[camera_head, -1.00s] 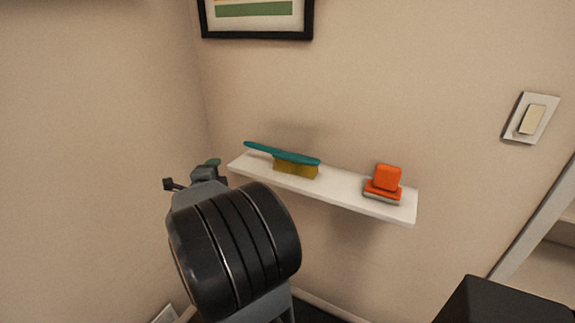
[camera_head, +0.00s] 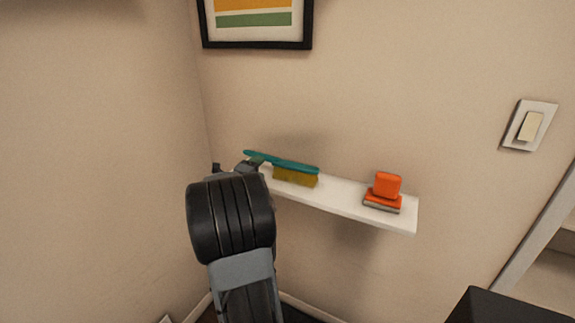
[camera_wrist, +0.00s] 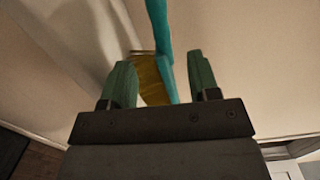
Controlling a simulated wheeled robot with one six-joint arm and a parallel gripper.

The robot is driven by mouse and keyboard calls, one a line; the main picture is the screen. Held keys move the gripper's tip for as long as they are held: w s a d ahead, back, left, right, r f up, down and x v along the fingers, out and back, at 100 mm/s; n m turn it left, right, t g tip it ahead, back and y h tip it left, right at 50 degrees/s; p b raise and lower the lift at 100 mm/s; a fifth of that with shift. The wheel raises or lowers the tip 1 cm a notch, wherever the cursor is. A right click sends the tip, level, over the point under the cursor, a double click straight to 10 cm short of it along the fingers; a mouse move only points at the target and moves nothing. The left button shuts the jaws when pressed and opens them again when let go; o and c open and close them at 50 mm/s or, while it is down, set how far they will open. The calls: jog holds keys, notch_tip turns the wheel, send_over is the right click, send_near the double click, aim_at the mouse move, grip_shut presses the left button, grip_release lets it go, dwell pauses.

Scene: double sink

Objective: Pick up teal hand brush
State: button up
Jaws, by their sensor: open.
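The teal hand brush (camera_head: 290,165) lies on the white wall shelf (camera_head: 345,197), with its yellow bristles down and its handle pointing left. My gripper (camera_head: 236,168) is at the shelf's left end, close to the handle end; my arm hides part of it. In the wrist view my open gripper (camera_wrist: 162,82) has its two green fingers apart, with the brush's teal handle (camera_wrist: 161,45) showing between them and the yellow bristles beside it. I cannot tell whether a finger touches the handle.
An orange scrubber (camera_head: 386,188) stands near the shelf's right end. A framed picture (camera_head: 256,42) hangs above, and a light switch (camera_head: 530,125) is at right. The wall is close behind the shelf, and a corner is at left.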

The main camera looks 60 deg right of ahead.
aim_at(268, 161)
jog(key=d, duration=0.5)
jog(key=shift+p, duration=0.35)
jog(key=shift+w+r, duration=0.1)
grip_shut()
